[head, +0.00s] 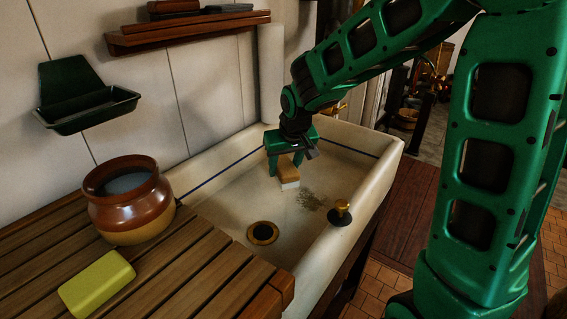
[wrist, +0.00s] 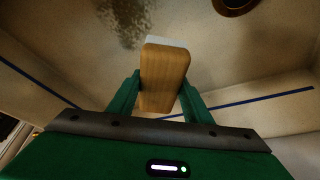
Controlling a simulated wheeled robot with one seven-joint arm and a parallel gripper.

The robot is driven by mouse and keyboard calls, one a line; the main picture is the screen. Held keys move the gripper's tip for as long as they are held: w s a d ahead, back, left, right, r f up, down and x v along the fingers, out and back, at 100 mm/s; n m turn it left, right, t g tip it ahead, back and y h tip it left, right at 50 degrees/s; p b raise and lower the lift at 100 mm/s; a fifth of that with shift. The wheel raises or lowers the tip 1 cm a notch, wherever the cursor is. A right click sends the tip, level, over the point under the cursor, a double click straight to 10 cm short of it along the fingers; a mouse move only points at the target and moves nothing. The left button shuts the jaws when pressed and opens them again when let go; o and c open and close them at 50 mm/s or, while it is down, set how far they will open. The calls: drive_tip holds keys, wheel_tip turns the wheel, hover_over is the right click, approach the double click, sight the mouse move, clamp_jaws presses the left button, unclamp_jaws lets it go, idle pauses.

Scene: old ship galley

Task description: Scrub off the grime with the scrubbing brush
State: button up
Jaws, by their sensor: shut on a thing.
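My gripper (head: 283,166) is inside the white sink (head: 228,217), shut on the scrubbing brush (head: 287,172). The brush has a wooden back and pale bristles pointing down. In the wrist view the brush (wrist: 163,78) sits between the two green fingers. The grime (head: 311,201) is a dark speckled patch on the sink floor, just right of the brush in the head view. It also shows in the wrist view (wrist: 124,20), beyond the brush and a little left. I cannot tell whether the bristles touch the sink floor.
A brass drain (head: 263,233) lies in the sink floor. A brass-knobbed plug (head: 341,212) stands by the sink's front wall. A brown pot (head: 129,200) and a yellow-green sponge (head: 97,284) sit on the slatted wooden board (head: 184,262) at left. A green soap dish (head: 85,100) hangs on the wall.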

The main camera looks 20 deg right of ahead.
drive_tip(key=shift+d+f, duration=0.1)
drive_tip(key=shift+f, duration=2.85)
drive_tip(key=shift+f, duration=0.9)
drive_tip(key=shift+s, duration=0.15)
